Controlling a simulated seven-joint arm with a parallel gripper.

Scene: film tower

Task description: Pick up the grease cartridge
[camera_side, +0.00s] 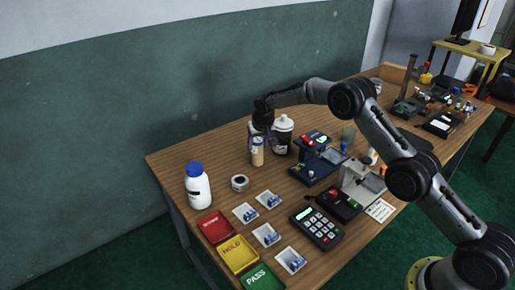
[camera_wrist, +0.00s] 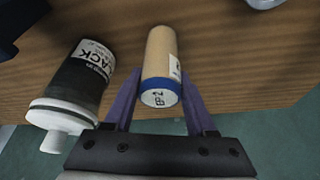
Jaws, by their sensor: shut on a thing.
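The grease cartridge (camera_wrist: 160,56) is a tan cylinder with a blue band and a white end marked "EP 2". In the wrist view it lies between the two fingers of my gripper (camera_wrist: 160,108), which are shut on it. In the side view the cartridge (camera_side: 257,153) stands upright near the back edge of the wooden table, with my gripper (camera_side: 257,140) at its upper part. Its top is partly hidden by the gripper. I cannot tell whether its base touches the table.
A dark bottle with a white cap (camera_side: 283,135) stands close to the right of the cartridge; it also shows in the wrist view (camera_wrist: 80,84). A white bottle with a blue cap (camera_side: 197,186), a small round tin (camera_side: 239,183) and a blue device (camera_side: 318,161) are nearby.

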